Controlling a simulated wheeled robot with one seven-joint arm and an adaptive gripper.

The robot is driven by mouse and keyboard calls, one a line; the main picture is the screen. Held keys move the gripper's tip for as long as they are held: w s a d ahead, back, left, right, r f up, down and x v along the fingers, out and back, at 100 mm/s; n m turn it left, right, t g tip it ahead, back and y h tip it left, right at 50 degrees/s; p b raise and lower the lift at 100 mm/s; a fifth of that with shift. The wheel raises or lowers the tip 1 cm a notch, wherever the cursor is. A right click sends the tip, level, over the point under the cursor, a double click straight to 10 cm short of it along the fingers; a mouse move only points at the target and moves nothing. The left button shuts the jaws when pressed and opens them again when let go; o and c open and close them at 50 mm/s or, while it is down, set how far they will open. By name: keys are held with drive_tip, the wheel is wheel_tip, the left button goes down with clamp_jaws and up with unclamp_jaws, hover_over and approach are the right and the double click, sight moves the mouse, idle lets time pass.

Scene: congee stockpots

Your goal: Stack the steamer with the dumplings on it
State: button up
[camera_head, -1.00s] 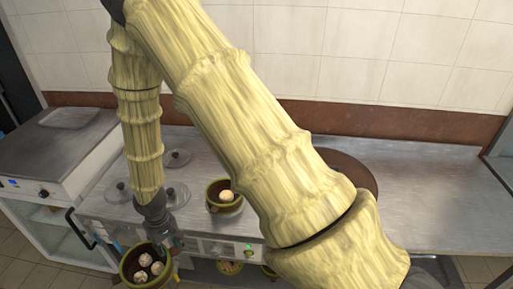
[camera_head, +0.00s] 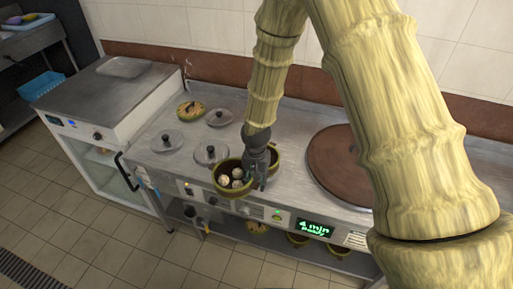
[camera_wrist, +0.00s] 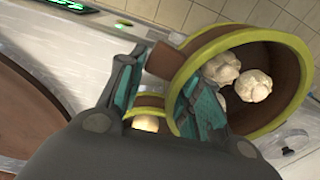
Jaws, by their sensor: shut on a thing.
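A steamer with a green rim and brown inside (camera_head: 219,184) holds pale dumplings (camera_head: 237,180) and hangs at the stove's front edge. My gripper (camera_head: 261,172) is shut on its side, at the brown handle. In the wrist view the held steamer (camera_wrist: 293,45) looks tilted, with the dumplings (camera_wrist: 221,67) inside, and my gripper's fingers (camera_wrist: 155,88) are at its handle (camera_wrist: 165,61). A second steamer (camera_head: 277,152) stands on the stove just behind, mostly hidden by my gripper. Its green rim (camera_wrist: 149,100) and a pale bun (camera_wrist: 146,123) show between my fingers.
Lidded pots (camera_head: 166,140) sit on the stove left of my gripper, with a greenish round dish (camera_head: 191,109) behind. A large brown round plate (camera_head: 330,163) lies to the right. More steamers (camera_head: 297,239) stand on the shelf below. A white-fronted unit (camera_head: 105,95) stands left.

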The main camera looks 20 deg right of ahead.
drive_tip(key=w+d+r+m+p, duration=0.2)
drive_tip(key=w+r+m+p, duration=0.3)
drive_tip(key=m, duration=1.3)
drive_tip(key=shift+w+r, duration=0.75)
drive_tip(key=shift+w, duration=0.3)
drive_tip(key=shift+f+b, duration=1.5)
drive_tip(key=shift+f, duration=1.3)
drive_tip(key=shift+d+f, duration=0.1)
drive_tip(key=shift+f, duration=0.35)
drive_tip(key=o, duration=0.8)
